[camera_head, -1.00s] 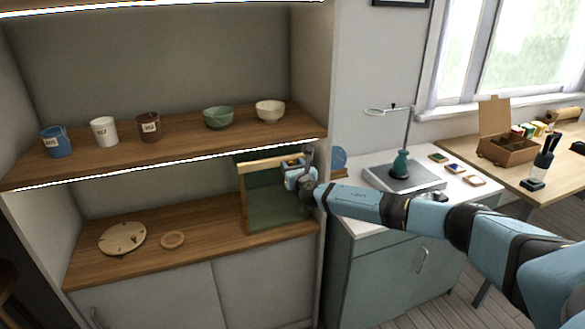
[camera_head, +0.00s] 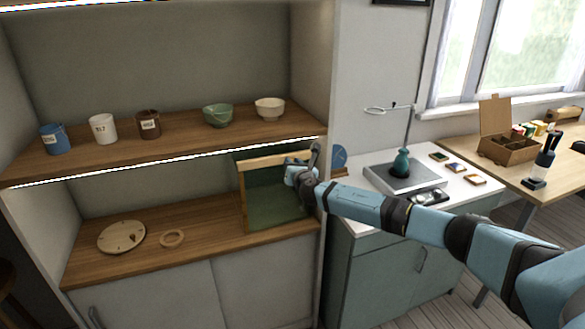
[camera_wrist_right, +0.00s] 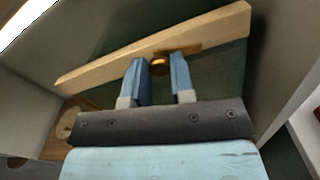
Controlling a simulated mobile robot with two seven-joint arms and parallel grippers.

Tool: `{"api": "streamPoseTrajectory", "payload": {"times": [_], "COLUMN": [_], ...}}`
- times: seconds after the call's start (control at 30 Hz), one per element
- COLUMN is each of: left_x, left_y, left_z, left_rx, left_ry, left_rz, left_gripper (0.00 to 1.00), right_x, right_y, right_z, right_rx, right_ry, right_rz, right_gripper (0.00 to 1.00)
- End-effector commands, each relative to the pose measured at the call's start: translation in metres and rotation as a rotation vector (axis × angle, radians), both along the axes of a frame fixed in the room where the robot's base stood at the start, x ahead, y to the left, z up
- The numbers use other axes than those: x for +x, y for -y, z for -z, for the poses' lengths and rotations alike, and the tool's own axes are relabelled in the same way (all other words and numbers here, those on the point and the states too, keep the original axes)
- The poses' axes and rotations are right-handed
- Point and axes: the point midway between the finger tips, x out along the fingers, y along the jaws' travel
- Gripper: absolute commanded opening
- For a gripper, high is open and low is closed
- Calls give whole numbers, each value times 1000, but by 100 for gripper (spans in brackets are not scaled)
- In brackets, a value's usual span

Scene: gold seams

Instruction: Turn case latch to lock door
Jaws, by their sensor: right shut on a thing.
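The case (camera_head: 242,200), with a pale wood frame and a dark green inside, stands at the right end of the lower shelf. My right gripper (camera_head: 292,172) is at the upper right of its front, and my wrist hides part of the frame. In the right wrist view, the brass latch (camera_wrist_right: 159,67) sits on the wooden rail (camera_wrist_right: 105,70) between the two blue fingertips of my right gripper (camera_wrist_right: 159,70). The fingers are shut on the latch's round knob. The rail looks tilted in that view. My left gripper is out of view.
The upper shelf (camera_head: 180,139) above carries cups and bowls. A round plate (camera_head: 121,237) and a ring (camera_head: 172,238) lie on the lower shelf left of the case. The cabinet's side wall is close on the right.

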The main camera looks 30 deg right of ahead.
Motion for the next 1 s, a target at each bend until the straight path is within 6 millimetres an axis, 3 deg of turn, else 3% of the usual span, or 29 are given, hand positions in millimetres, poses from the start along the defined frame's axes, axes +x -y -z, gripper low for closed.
{"api": "streamPoseTrajectory", "payload": {"times": [1.0], "left_x": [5], "left_y": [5], "left_z": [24], "left_rx": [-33], "left_ry": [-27], "left_rz": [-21], "left_gripper": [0], "right_x": [0], "right_y": [-1], "right_z": [2], "right_rx": [938], "right_ry": [224], "right_rz": [-1], "right_gripper": [0]}}
